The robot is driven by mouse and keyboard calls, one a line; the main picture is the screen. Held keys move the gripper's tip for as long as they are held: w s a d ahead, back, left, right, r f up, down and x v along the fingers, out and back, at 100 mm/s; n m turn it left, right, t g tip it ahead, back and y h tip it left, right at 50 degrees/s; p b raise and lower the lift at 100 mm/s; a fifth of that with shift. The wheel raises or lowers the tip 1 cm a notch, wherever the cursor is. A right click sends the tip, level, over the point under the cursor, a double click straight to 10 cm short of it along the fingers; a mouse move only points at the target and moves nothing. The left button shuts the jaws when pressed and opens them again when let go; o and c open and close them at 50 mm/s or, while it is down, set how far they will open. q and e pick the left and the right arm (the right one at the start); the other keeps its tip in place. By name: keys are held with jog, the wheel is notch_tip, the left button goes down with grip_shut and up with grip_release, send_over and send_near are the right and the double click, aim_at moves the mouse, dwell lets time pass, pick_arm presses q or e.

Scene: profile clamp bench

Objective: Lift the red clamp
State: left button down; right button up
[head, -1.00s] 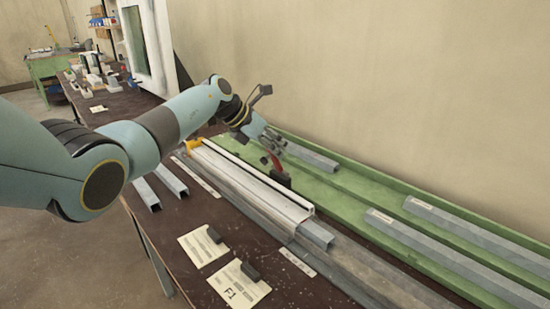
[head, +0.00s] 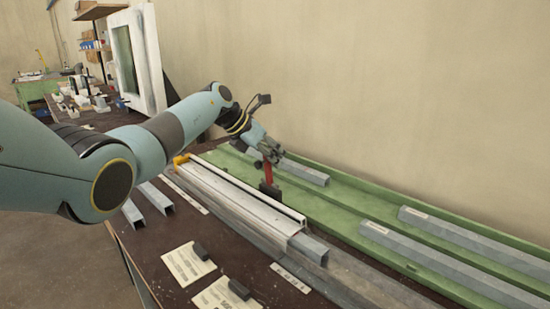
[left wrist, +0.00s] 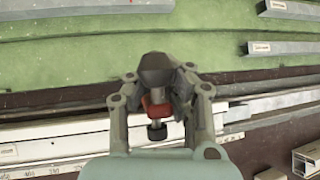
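The red clamp (head: 268,173) is upright just below my left gripper (head: 268,156) in the head view, with a dark block at its lower end. In the left wrist view the clamp's red body (left wrist: 154,107) lies between the fingers of my left gripper (left wrist: 159,73). A large dark end piece shows above the red part and a small dark knob below it. The fingers are close on both sides of the clamp. I cannot tell whether they press on it, or whether the clamp still touches the rail behind it. My right gripper is not in view.
A white profile (head: 240,190) lies along the bench, with a grey tube end (head: 309,250) at its near end. Behind is a green tray (head: 345,228) with several grey bars (head: 430,262). Cards with dark blocks (head: 188,262) lie in front. A plain wall stands behind.

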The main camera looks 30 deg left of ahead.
pick_arm(q)
jog(key=shift+w+a+r+t, duration=0.2)
jog(key=shift+w+r, duration=0.15)
jog(key=shift+r, duration=0.3)
jog(key=shift+w+a+r+t, duration=0.15)
jog(key=shift+w+r, duration=0.15)
jog(key=shift+r, duration=0.3)
jog(key=c, duration=1.3)
grip_release()
jog(key=shift+s+a, duration=0.15)
jog(key=shift+c, duration=0.2)
jog(key=shift+o, duration=1.5)
jog(key=shift+f, duration=0.3)
jog(key=v, duration=1.2)
jog(key=shift+r, duration=0.1)
